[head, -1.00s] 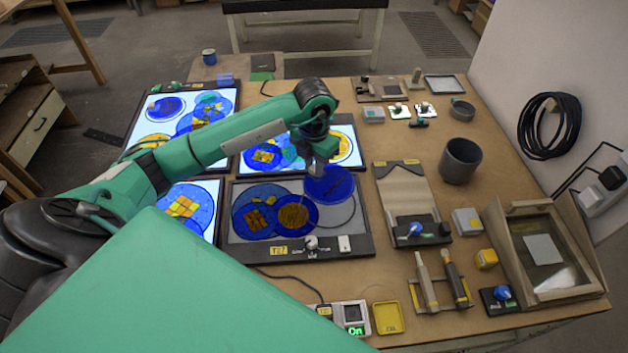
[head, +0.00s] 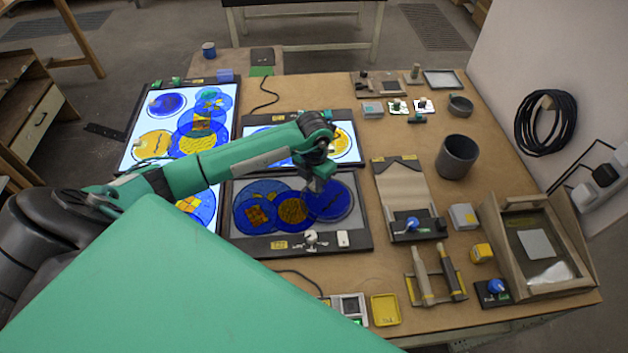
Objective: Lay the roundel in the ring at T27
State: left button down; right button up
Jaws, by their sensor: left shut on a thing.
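My left gripper (head: 318,186) is shut on the blue roundel (head: 335,208) over the right part of the panel labelled T27 (head: 280,245). The roundel is a translucent dark blue disc and looks about flat. It covers the place of the thin ring on that panel, and the ring's outline cannot be told apart from its rim. I cannot tell whether the roundel touches the panel. My right gripper is out of view.
Lit panels with coloured discs stand behind and to the left, one bearing an amber disc (head: 153,145). A board with a blue knob (head: 412,224) stands to the right, a grey cup (head: 459,157) beyond it. A yellow tray (head: 385,309) lies in front.

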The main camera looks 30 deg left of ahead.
pick_arm(q)
jog(key=c, duration=1.3)
grip_release()
jog(key=shift+r, duration=0.4)
notch_tip(320, 180, up, 11)
jog(key=b, duration=0.4)
jog(key=shift+r, duration=0.2)
